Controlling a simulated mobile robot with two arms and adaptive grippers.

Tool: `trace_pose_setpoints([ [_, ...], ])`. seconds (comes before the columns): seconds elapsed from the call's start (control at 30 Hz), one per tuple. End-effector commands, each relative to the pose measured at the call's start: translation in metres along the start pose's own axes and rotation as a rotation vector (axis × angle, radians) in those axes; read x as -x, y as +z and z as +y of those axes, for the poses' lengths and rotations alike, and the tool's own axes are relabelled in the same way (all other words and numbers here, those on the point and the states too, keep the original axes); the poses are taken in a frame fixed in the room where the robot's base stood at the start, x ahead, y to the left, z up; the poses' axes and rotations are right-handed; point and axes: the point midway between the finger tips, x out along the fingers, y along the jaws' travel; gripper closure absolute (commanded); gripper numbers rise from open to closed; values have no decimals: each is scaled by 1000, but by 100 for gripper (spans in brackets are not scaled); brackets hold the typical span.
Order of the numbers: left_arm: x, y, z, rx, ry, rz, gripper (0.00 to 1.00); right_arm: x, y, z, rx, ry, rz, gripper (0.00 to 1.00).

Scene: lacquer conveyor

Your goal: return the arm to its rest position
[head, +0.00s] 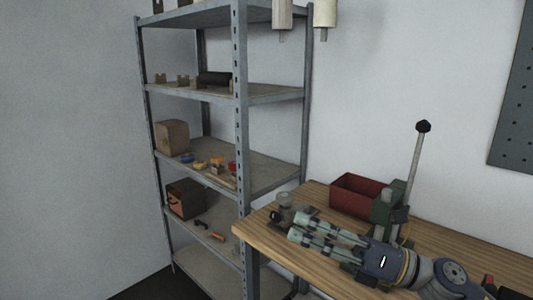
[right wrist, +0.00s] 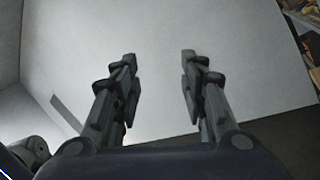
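My right arm reaches in from the lower right of the head view, above the wooden workbench (head: 455,236). Its gripper (head: 296,231) points left, toward the bench's left end and the shelf. In the right wrist view the gripper's two fingers (right wrist: 158,58) stand well apart with nothing between them, against a plain pale wall. My left arm and gripper show in neither view.
A grey metal shelf (head: 241,130) holding boxes and small parts stands left of the bench. A red bin (head: 357,196) and a lever press (head: 390,206) stand on the bench behind the arm. A small metal device (head: 284,208) sits near the fingertips.

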Motion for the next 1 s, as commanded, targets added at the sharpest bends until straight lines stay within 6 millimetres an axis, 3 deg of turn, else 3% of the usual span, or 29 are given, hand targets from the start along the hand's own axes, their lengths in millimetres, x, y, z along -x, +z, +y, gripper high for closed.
trace_pose_setpoints([
  [0.17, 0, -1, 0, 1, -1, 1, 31, 7, 8, -30, -417, -104, -360, 60],
  [0.27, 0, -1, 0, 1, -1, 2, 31, 28, 2, -59, -660, -190, -556, 60],
  [0.37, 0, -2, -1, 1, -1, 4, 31, 58, -18, -90, -906, -292, -749, 60],
  [0.5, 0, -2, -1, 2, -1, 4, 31, 112, -72, -128, -1246, -466, -1017, 60],
  [0.67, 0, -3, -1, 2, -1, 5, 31, 180, -165, -144, -1607, -711, -1319, 60],
  [0.8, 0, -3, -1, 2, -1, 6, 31, 228, -247, -127, -1849, -934, -1545, 60],
  [1.0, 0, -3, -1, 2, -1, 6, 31, 271, -329, -84, -2048, -1197, -1769, 60],
])
